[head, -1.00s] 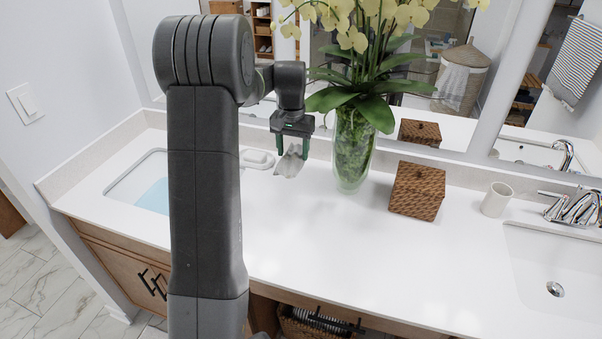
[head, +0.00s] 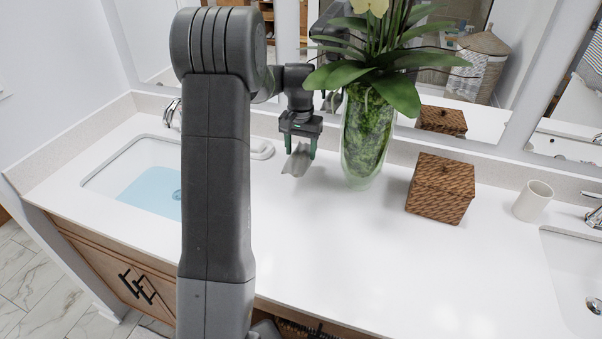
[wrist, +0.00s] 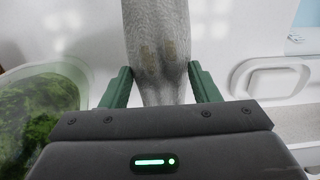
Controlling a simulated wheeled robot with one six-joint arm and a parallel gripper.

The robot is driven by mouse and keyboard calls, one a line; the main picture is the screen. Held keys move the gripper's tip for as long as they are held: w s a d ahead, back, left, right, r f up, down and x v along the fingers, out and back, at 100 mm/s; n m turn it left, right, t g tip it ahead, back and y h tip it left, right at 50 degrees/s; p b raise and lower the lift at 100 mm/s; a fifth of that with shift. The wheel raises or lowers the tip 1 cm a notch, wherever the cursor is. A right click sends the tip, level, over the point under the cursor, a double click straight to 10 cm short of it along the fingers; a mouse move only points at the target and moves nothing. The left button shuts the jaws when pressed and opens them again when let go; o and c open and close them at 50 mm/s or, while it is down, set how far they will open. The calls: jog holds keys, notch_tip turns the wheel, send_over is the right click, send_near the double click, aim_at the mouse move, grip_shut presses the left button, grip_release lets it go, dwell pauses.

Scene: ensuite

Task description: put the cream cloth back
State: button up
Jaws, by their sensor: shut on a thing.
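My gripper (head: 297,148) is shut on the cream cloth (head: 297,163), which looks greyish and hangs limp below the green fingers, over the white counter. In the wrist view my gripper (wrist: 160,88) has its fingers on both sides of the cloth (wrist: 158,40), which runs up between them. Whether its lower edge touches the counter I cannot tell. The place where the cloth belongs is not evident in these views.
A glass vase (head: 367,140) with orchids stands close right of my gripper. A white dish-like piece (head: 262,152) lies just left. A water-filled basin (head: 112,183) is further left. A woven box (head: 440,190) and a cup (head: 533,200) stand right. The front counter is clear.

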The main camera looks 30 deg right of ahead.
aim_at(301, 152)
jog(key=shift+f+p, duration=0.4)
jog(key=shift+f, duration=3.15)
jog(key=shift+f, duration=0.2)
jog(key=o, duration=0.9)
jog(key=shift+r, duration=0.1)
notch_tip(301, 152, up, 12)
jog(key=shift+r+b, duration=0.15)
jog(key=shift+b, duration=0.4)
